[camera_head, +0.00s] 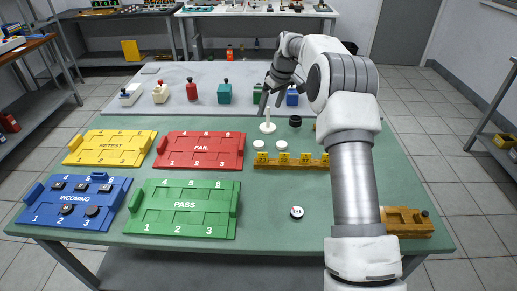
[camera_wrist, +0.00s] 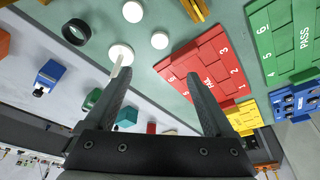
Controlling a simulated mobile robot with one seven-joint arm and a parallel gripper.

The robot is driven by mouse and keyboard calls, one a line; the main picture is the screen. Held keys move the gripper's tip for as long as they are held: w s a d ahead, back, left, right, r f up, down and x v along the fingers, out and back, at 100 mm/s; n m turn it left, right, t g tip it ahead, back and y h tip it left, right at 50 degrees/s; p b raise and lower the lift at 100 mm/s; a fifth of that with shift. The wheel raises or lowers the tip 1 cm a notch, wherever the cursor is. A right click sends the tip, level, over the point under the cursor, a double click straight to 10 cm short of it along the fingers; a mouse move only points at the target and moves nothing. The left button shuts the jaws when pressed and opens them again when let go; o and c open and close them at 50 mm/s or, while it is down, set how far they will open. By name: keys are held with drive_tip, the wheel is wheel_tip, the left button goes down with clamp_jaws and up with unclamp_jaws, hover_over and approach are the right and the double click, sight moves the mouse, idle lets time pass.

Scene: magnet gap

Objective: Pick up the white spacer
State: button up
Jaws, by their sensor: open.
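Two flat white discs lie on the green table top: a left one (camera_head: 259,144) and a right one (camera_head: 281,145). They also show near the top of the wrist view, one at the edge (camera_wrist: 132,12) and one lower (camera_wrist: 159,40). I cannot tell which is the spacer. A white post on a round base (camera_head: 267,128) stands behind the discs. My gripper (camera_head: 270,103) is open and empty above the back of the table, near the post; its fingers (camera_wrist: 165,90) are spread apart.
A black ring (camera_head: 295,121) lies right of the post. A yellow-brown rail (camera_head: 290,162) lies in front of the discs. Red FAIL (camera_head: 199,150), yellow RETEST, green PASS (camera_head: 184,208) and blue INCOMING trays fill the left. Several coloured blocks stand along the back.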

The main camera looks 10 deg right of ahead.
wheel_tip(320, 180, down, 2)
drive_tip(key=b, duration=0.2)
hover_over(259, 143)
drive_tip(key=s+d, duration=0.1)
drive_tip(key=s, duration=0.1)
wheel_tip(259, 143, down, 11)
drive_tip(key=shift+w+d, duration=0.1)
drive_tip(key=shift+w, duration=0.05)
drive_tip(key=shift+x, duration=2.7)
clamp_jaws()
